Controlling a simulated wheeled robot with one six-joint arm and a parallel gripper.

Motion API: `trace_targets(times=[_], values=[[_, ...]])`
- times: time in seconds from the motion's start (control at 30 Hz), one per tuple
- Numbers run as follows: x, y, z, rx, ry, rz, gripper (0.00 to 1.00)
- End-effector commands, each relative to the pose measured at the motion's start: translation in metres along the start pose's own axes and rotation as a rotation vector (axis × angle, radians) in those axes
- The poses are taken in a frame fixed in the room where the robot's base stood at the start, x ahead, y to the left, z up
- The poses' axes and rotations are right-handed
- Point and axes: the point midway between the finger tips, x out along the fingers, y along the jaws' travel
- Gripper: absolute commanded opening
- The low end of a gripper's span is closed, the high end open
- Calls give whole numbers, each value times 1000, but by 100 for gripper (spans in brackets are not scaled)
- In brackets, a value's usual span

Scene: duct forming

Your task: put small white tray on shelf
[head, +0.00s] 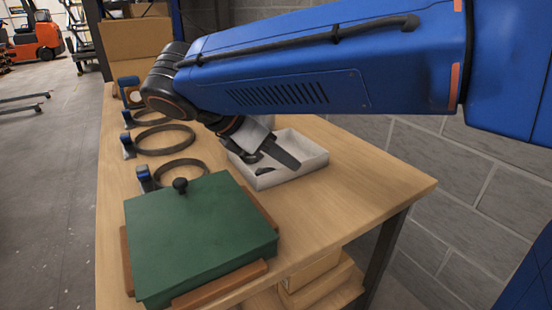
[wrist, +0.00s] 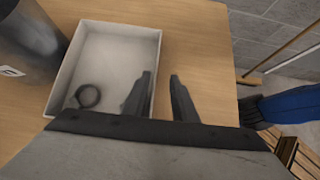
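The small white tray (head: 308,160) sits on the wooden table, partly hidden behind my gripper in the head view. In the wrist view the white tray (wrist: 112,60) lies left of centre and holds a small dark ring (wrist: 88,96). My gripper (wrist: 160,80) is open, with its two fingers apart. The tray's right wall shows close to the left finger, and the right finger is over bare table outside the tray. I cannot tell whether either finger touches the tray. In the head view my gripper (head: 266,160) points down at the tray.
A green lidded box (head: 200,235) stands at the table's near end. Several clamp rings (head: 165,140) lie along the left side. A dark cylinder (wrist: 30,40) stands left of the tray. A lower shelf (head: 335,285) with boxes shows under the tabletop (head: 370,190). A block wall is behind.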

Motion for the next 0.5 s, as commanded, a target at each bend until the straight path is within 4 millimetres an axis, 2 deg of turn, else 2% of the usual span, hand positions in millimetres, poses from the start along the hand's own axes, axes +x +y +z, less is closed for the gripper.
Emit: trace_targets(times=[0.5], values=[[51, 8, 1, 1, 1, 0, 25]])
